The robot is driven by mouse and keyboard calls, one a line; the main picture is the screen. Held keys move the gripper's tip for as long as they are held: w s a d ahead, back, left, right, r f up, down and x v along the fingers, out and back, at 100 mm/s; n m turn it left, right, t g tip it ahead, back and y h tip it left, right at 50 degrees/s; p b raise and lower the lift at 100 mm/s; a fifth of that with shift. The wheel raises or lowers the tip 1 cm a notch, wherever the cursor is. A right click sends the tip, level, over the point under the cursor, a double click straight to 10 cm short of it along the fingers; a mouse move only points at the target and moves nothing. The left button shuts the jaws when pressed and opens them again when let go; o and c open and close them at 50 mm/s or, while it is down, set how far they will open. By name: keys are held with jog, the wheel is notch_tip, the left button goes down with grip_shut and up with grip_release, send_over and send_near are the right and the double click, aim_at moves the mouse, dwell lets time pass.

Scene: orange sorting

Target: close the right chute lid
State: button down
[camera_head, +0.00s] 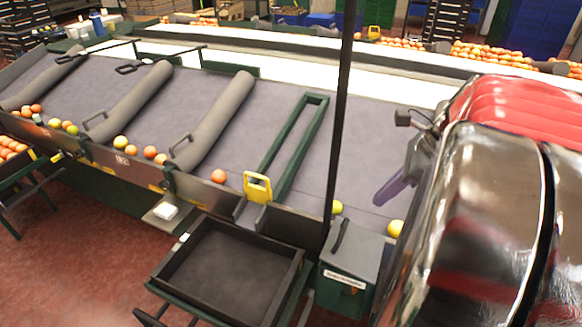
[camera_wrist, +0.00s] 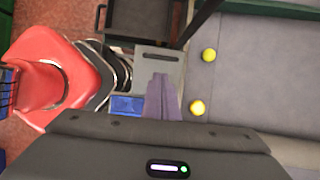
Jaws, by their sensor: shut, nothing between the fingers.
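A yellow handle (camera_head: 257,188) stands upright at the table's front edge, by a dark green frame (camera_head: 275,154). I cannot tell which of these is the chute lid. My gripper (camera_head: 379,200) is shut and empty, above and right of the box; its purple fingers (camera_wrist: 161,78) also show in the wrist view.
A black tray (camera_head: 165,281) stands in front of the table, left of the box. A dark upright post (camera_head: 339,130) rises beside the box. Yellow fruit (camera_head: 396,228) lies on the grey table surface (camera_head: 225,130). A blue bin (camera_wrist: 125,106) sits left of my fingers.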

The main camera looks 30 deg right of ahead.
send_near(332, 238)
jog(key=shift+d+f, duration=0.2)
jog(key=shift+f, duration=0.8)
jog(key=shift+w, duration=0.1)
jog(key=shift+w+a+f, duration=0.35)
jog(key=shift+w+f, duration=0.05)
jog(key=shift+f, duration=0.25)
jog(key=shift+w+a+f, duration=0.4)
jog(key=shift+f, duration=0.3)
jog(key=shift+r, duration=0.45)
jog(key=w+a+r+v, duration=0.1)
jog(key=w+v, duration=0.1)
jog(key=v, duration=1.1)
jog(key=shift+a, duration=0.25)
